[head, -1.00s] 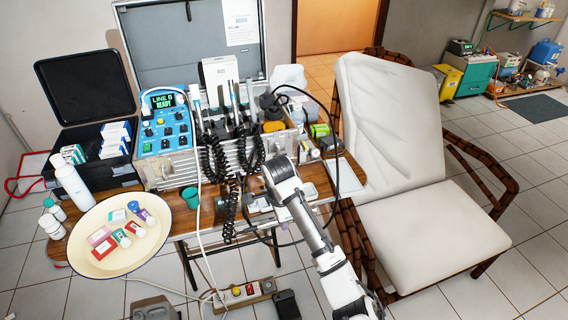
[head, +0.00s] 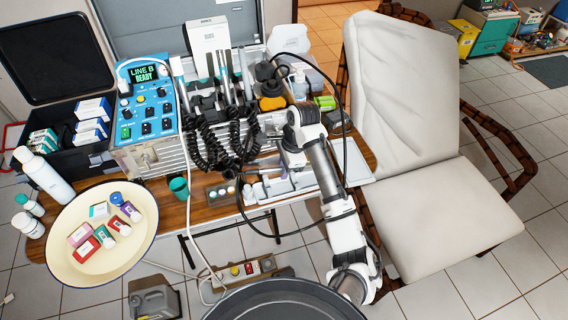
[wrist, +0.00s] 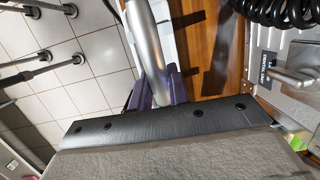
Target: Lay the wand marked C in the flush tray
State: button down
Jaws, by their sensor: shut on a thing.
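My gripper (wrist: 157,92), with purple fingers, is shut on a slim silver rod (wrist: 148,40) in the wrist view. The rod looks like a wand, but no letter shows on it. In the head view, my gripper (head: 289,165) is low over the front right of the wooden table, partly hidden by my wrist. Several other wands (head: 244,72) stand upright in the case, with coiled black cords; their marks are too small to read. A pale shallow tray (head: 280,187) lies beneath my gripper at the table's front; I cannot tell if it is the flush tray.
A blue control box (head: 146,103) reads "LINE B READY". A cream basin (head: 62,262) with small boxes and a green cup (head: 179,188) stand left. A black hose (head: 343,130) loops around my arm. A padded chair (head: 437,190) stands right.

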jog(key=shift+d+b+x, duration=0.25)
jog(key=shift+b+x, duration=0.3)
jog(key=shift+x, duration=0.5)
jog(key=shift+b+x, duration=0.75)
jog(key=shift+b, duration=0.2)
jog(key=shift+d+r+p, duration=0.15)
jog(key=shift+r+p, duration=0.1)
jog(key=shift+p, duration=0.1)
jog(key=shift+f, duration=0.1)
jog(key=shift+f+p, duration=0.35)
jog(key=shift+p, duration=0.35)
jog(key=shift+f, duration=0.2)
jog(key=shift+f, duration=0.55)
jog(key=shift+f+p, duration=0.1)
jog(key=shift+p, duration=0.45)
